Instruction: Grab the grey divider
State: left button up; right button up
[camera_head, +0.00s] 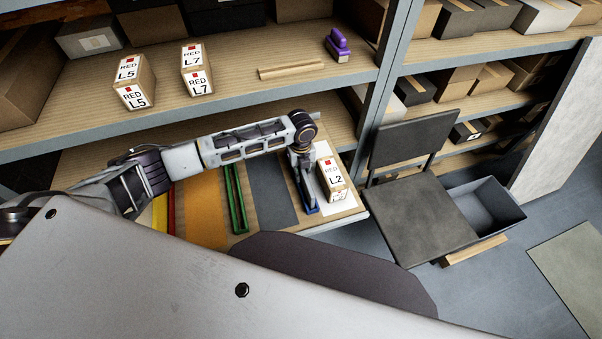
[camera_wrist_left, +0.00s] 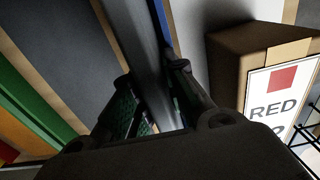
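The grey divider (camera_wrist_left: 146,50) is a long upright strip with a blue strip along its side in the left wrist view. My left gripper (camera_wrist_left: 153,80) points down with its fingers apart, one on each side of the divider. I cannot tell whether the pads touch it. In the head view my left gripper (camera_head: 306,195) is low over the panel, between the dark grey strip and the RED L2 box (camera_head: 332,180). A blue piece (camera_head: 311,210) shows at its tips there; my gripper hides much of the divider. My right gripper is not in view.
The RED L2 box stands close to the right of my left gripper, on a white strip. A green divider (camera_head: 237,200) and a dark grey strip (camera_head: 272,190) lie to the left. Boxes L5 (camera_head: 134,83) and L7 (camera_head: 196,70) stand on the shelf above. A dark chair (camera_head: 420,220) is at right.

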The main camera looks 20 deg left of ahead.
pick_arm(q)
grip_shut()
jog(key=shift+r, duration=5)
